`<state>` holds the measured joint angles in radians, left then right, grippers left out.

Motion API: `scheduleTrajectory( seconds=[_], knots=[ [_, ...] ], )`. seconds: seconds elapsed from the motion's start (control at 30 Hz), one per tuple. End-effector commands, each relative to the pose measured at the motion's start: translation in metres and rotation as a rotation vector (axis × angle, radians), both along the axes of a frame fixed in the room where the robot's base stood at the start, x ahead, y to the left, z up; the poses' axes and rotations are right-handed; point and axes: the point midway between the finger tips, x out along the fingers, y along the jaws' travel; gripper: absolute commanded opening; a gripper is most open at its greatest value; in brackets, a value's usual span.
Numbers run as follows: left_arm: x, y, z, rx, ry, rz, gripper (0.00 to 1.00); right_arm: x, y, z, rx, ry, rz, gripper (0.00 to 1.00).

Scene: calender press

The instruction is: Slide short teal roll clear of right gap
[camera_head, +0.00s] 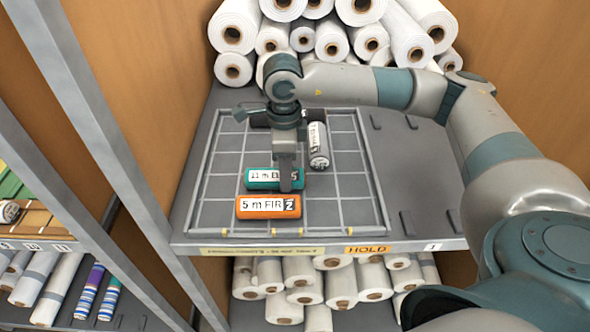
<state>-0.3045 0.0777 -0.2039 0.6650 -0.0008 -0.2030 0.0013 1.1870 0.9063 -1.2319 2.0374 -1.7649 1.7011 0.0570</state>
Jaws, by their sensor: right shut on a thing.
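The short teal roll (262,186), with a white label, lies crosswise on the gridded tray (215,190). My right gripper (286,182) comes down from above onto the roll's right part and is shut on it, covering some of the label. An orange roll (268,213) labelled "5 m FIR" lies parallel just in front of the teal roll. A grey roll (319,160) with a white label lies lengthwise behind and to the right. A dark roll (262,119) lies crosswise at the back, partly hidden by my right wrist. My left gripper is out of view.
The tray's right columns (355,185) and left columns are bare. Dark upright stops (407,222) stand on the shelf to the right. White rolls (330,40) are stacked behind, and more (300,275) lie below. A metal post (100,140) borders the left.

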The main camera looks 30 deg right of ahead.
Motion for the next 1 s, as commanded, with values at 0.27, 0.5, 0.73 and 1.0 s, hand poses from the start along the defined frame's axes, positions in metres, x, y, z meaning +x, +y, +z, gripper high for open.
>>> scheduleTrajectory(
  seconds=[0.27, 0.5, 0.73, 1.0],
  knots=[
    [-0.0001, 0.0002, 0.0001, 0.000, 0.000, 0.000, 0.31, 0.0059, 0.0096, 0.0005, 0.000, 0.000, -0.001, 0.17],
    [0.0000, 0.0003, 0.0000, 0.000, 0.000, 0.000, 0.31, 0.0058, 0.0096, 0.0004, 0.000, 0.000, 0.000, 0.50],
    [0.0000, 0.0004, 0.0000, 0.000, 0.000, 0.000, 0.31, 0.0056, 0.0096, 0.0003, 0.000, 0.000, 0.000, 0.62],
    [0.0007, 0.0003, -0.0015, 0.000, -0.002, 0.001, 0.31, 0.0062, 0.0097, 0.0041, 0.000, -0.001, 0.000, 0.62]
  ],
)
